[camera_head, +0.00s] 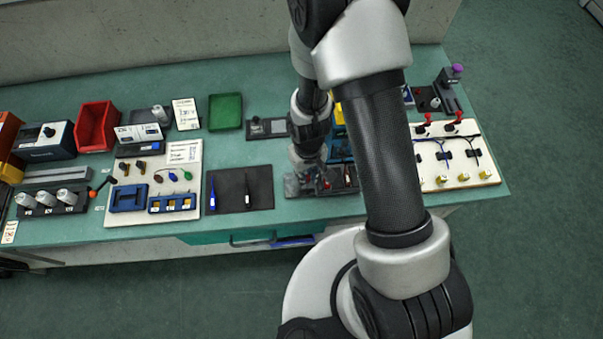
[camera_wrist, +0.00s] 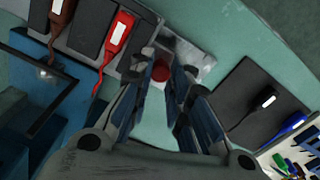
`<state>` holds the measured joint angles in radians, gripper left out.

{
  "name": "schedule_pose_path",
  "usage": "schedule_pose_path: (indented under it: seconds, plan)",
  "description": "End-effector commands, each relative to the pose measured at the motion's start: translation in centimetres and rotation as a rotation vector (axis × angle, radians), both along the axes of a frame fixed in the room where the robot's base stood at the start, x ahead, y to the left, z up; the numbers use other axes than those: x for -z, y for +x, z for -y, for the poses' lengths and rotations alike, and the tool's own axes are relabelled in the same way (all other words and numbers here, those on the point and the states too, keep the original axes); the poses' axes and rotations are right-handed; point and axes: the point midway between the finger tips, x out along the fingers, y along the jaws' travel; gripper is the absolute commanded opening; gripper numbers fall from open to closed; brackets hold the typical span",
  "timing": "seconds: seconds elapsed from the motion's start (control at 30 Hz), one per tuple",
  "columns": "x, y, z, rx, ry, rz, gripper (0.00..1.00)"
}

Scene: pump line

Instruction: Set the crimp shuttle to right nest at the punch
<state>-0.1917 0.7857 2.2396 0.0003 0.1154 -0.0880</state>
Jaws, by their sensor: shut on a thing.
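My gripper (camera_wrist: 164,74) points down at the bench, with its two blue-and-dark fingers closed around a round red knob (camera_wrist: 160,70). I take the knob to be the handle of the crimp shuttle; the body below it is mostly hidden by the fingers. A grey, shiny metal part (camera_wrist: 195,58) lies right beside the knob, probably part of the punch. In the head view my gripper (camera_head: 310,184) is low at the front edge of the bench, and the arm hides part of this area. I cannot make out the two nests or which one the shuttle is in.
In the wrist view, a brown tool (camera_wrist: 62,14) and a red tool (camera_wrist: 118,35) lie in dark slots close to the knob. A dark mat (camera_head: 240,190) with pens is left of my gripper. A board with red-handled clamps (camera_head: 452,155) stands right. Bare bench shows between.

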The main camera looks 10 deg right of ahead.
Motion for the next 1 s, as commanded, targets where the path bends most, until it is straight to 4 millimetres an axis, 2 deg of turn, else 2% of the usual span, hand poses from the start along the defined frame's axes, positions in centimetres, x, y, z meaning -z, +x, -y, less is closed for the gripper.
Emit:
schedule_pose_path:
  seconds: [0.1,0.13,0.4,0.77,0.87,1.0]
  plan:
    - [0.0,0.0,0.0,-0.001,0.0,-0.001,0.0]
    - [0.0,0.0,0.0,-0.001,0.0,-0.001,0.19]
    - [0.0,0.0,0.0,-0.001,0.0,-0.001,0.37]
    - [-0.2,0.0,0.0,0.0,0.0,0.0,0.38]
    - [-1.1,0.1,0.0,0.0,0.001,0.002,0.38]
    - [-3.6,0.2,-0.1,0.0,0.001,0.006,0.38]
